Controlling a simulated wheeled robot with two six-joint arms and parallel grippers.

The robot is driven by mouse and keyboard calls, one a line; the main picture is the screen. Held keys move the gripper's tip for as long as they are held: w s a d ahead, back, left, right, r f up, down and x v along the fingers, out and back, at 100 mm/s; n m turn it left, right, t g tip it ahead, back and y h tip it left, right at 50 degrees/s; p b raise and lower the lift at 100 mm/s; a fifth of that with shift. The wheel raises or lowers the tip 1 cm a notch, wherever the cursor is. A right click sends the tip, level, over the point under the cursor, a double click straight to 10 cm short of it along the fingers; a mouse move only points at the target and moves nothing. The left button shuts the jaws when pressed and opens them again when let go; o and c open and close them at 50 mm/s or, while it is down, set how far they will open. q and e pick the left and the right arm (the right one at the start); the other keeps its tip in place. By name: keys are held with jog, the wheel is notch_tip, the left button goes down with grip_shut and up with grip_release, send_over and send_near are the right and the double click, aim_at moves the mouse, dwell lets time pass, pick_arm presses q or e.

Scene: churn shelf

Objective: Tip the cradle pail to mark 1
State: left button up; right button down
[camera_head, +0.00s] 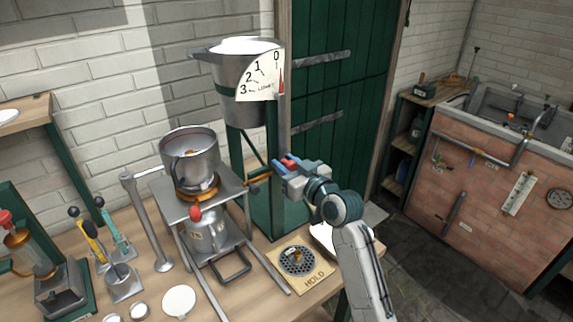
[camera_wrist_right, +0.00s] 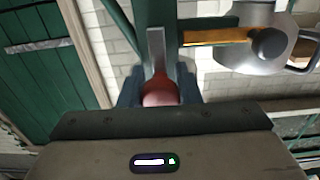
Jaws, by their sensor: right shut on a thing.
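The cradle pail (camera_head: 222,88) is a large grey metal pail full of white liquid, held upright on a green stand (camera_head: 270,190). A white dial plate (camera_head: 262,72) on its side carries marks 0, 1, 2 and 3. A red pointer (camera_head: 281,82) sits near 0. My right gripper (camera_head: 282,165) is below the pail, beside the stand. It is shut on a red knob (camera_head: 290,160) at the end of a grey lever. The red knob (camera_wrist_right: 159,92) shows between the fingers in the right wrist view. My left gripper is not in view.
A smaller grey pot (camera_head: 188,178) stands on a raised metal platform left of the stand, with a red-knobbed can (camera_head: 200,232) beneath. A tan plate marked HOLD (camera_head: 300,270) lies on the bench near my right arm. A green door (camera_head: 340,100) is behind.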

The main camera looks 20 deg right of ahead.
jog(key=w+d+r+n+b, duration=0.2)
jog(key=d+n+b, duration=0.3)
jog(key=d+b, duration=0.1)
jog(key=shift+w+d+n, duration=0.4)
jog(key=shift+d, duration=0.45)
jog(key=shift+r, duration=0.1)
jog(key=c, duration=1.1)
grip_release()
